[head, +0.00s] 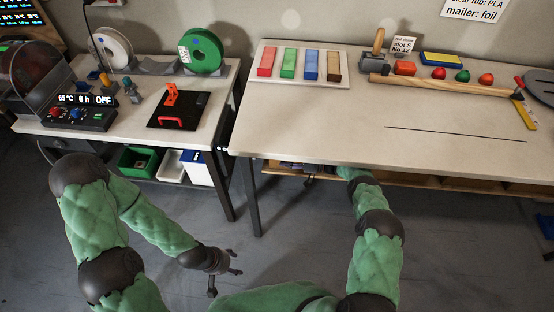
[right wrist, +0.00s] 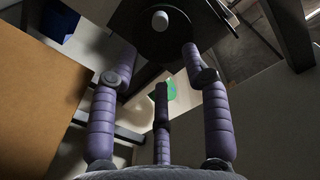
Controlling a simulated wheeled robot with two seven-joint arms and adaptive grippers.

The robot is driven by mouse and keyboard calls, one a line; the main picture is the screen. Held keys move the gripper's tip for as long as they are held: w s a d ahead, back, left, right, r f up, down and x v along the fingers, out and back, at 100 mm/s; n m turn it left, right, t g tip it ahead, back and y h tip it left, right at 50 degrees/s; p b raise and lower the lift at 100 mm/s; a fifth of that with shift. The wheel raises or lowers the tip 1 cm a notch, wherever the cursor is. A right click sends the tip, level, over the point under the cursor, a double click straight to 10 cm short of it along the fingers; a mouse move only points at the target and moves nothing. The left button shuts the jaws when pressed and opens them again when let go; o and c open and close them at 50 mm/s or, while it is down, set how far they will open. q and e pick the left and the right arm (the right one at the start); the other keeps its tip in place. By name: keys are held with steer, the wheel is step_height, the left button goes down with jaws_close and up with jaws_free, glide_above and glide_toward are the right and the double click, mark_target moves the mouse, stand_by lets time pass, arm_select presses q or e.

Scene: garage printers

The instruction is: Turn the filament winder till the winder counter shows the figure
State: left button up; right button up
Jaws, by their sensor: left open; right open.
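In the right wrist view a dark round disc (right wrist: 182,40) with a pale knob (right wrist: 160,20) lies just beyond my right gripper (right wrist: 157,62). It may be the filament winder, but I cannot tell for sure. The right gripper's fingers are spread, with no object held between them. In the head view my right arm reaches under the front edge of the right bench, and the hand is mostly hidden there. My left gripper (head: 225,274) is open and empty, low over the floor in front of the benches. I cannot make out a winder counter.
The left bench (head: 130,135) holds a dryer control box (head: 77,118) reading OFF, a white spool (head: 111,47) and a green spool (head: 203,52). The right bench (head: 330,125) has a clear front half. A brown panel (right wrist: 45,95) fills the right wrist view's left side.

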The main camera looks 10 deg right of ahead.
steer(key=shift+s+d, duration=0.15)
steer(key=shift+d, duration=0.2)
steer(key=shift+a, duration=0.1)
steer(key=shift+n+g+y, duration=0.3)
steer(key=shift+n+g, duration=0.1)
steer(key=shift+g, duration=0.1)
steer(key=x, duration=0.9)
steer(key=w+x, duration=0.1)
steer(key=x, duration=0.3)
steer(key=shift+a+f, duration=0.2)
steer(key=shift+a, duration=0.05)
jaws_close()
